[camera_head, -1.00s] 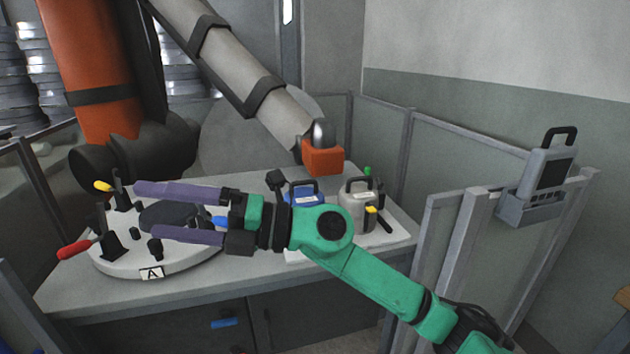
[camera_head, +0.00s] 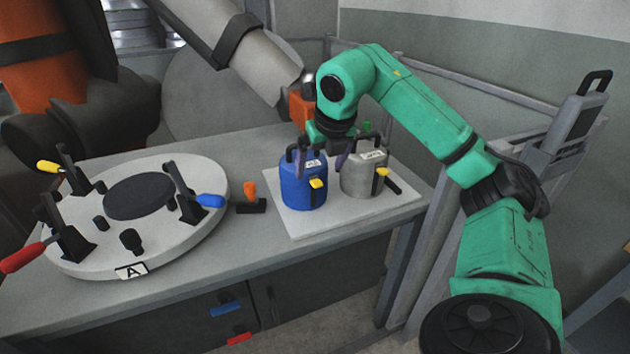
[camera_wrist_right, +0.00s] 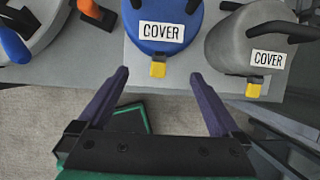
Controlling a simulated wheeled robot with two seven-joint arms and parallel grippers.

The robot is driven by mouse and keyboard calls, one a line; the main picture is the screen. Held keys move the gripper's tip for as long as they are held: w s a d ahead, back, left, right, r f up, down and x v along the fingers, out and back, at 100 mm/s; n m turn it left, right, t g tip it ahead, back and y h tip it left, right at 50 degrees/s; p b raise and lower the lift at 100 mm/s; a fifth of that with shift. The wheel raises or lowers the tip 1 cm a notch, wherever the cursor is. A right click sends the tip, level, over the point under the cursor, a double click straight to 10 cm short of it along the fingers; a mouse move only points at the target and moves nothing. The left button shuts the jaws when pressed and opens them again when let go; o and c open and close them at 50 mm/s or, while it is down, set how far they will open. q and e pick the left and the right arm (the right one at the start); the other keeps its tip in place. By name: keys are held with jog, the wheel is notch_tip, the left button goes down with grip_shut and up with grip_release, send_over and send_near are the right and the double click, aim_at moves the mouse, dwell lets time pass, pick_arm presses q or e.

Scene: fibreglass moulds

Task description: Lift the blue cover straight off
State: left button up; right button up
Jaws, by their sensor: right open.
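The blue cover (camera_head: 303,190) stands upright on a pale board on the bench, with a dark handle on top and a yellow tab on its front. In the right wrist view the blue cover (camera_wrist_right: 187,30) shows its COVER label, beyond my fingertips and cut off by the top edge. My right gripper (camera_head: 323,163) points down near the blue cover's top and partly hides its right side. Its purple fingers (camera_wrist_right: 160,76) are wide apart with nothing between them.
A grey cover (camera_head: 363,178) with a yellow tab stands just right of the blue one on the same board (camera_head: 325,218). A round plate (camera_head: 200,225) with toggle clamps lies left. A small orange-handled clamp (camera_head: 250,198) lies between.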

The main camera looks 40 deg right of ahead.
aim_at(315, 179)
jog(key=x, duration=0.6)
jog(key=shift+w+f, duration=0.15)
jog(key=shift+f, duration=0.25)
jog(key=shift+w, duration=0.1)
grip_shut()
pick_arm(q)
jog(key=shift+w+f, duration=0.2)
jog(key=shift+w, duration=0.95)
jog(key=shift+r, duration=0.1)
jog(key=shift+d+r+p, duration=0.1)
jog(key=shift+r+p, duration=2.2)
pick_arm(e)
jog(key=shift+r, duration=2.55)
